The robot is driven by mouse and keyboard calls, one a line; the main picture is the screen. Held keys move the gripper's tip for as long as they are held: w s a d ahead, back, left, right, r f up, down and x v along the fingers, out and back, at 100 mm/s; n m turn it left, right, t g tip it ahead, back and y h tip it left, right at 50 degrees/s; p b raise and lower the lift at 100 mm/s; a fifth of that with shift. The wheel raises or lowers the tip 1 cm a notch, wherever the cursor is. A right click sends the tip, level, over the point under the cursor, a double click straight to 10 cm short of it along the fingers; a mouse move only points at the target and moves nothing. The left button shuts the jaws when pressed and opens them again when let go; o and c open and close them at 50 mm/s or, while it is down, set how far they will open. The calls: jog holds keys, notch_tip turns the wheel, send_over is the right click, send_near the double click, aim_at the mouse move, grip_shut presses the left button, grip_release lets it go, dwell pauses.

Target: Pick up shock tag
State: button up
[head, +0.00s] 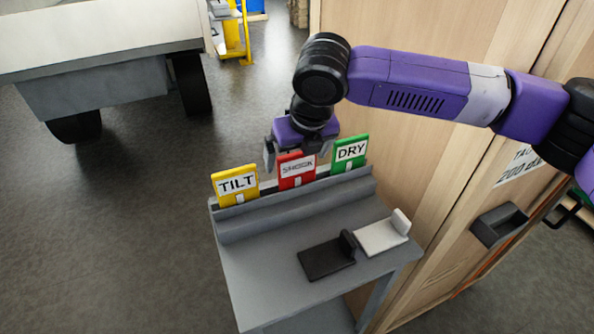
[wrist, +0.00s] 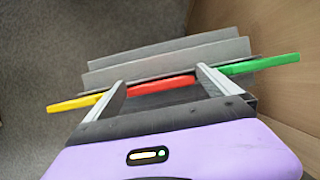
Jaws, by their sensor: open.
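The red shock tag (head: 297,172) stands upright in the rack at the back of a grey stand, between the yellow tilt tag (head: 236,186) and the green dry tag (head: 349,153). My gripper (head: 291,158) is open just above and behind the shock tag. In the wrist view the red tag's edge (wrist: 162,85) shows between the two fingers of my gripper (wrist: 160,85). The yellow tag (wrist: 72,103) lies outside the left finger and the green tag (wrist: 262,64) outside the right finger. Whether either finger touches a tag cannot be told.
A large wooden crate (head: 420,180) stands close on the right. A white-topped cart (head: 100,60) is at back left. The floor at left is clear.

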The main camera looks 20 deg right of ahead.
jog(key=shift+c, duration=0.2)
jog(key=c, duration=1.7)
jog(key=shift+r, duration=0.1)
